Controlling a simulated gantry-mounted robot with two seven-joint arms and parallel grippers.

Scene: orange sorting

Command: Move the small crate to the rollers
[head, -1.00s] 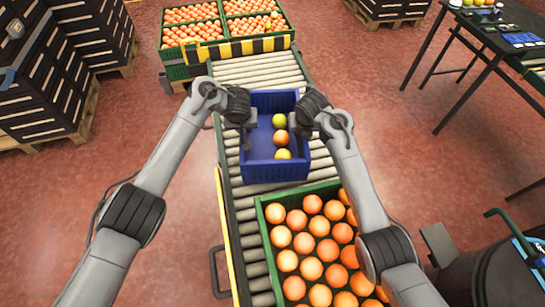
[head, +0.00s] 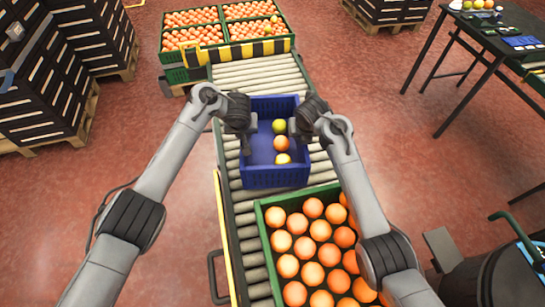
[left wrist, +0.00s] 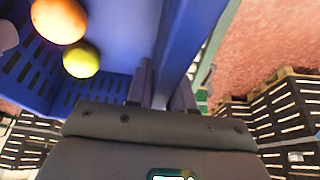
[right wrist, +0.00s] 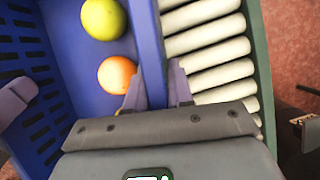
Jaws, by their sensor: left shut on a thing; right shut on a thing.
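The small blue crate (head: 275,179) is over the roller conveyor (head: 262,72), upright and roughly level. I cannot tell if its bottom touches the rollers. Two yellow-green fruits and an orange one (head: 281,143) lie in it. My left gripper (head: 247,143) is shut on its left wall, which also shows in the left wrist view (left wrist: 192,40). My right gripper (head: 297,133) is shut on its right wall, which also shows in the right wrist view (right wrist: 149,45). The fingers straddle the walls in both wrist views.
A green crate full of oranges (head: 262,222) stands at the near end of the conveyor. Bare rollers lie beyond the blue crate. Green orange crates (head: 176,72) stand past a yellow-black striped barrier (head: 245,50). Stacked black crates (head: 40,85) are left; a dark table (head: 490,50) is right.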

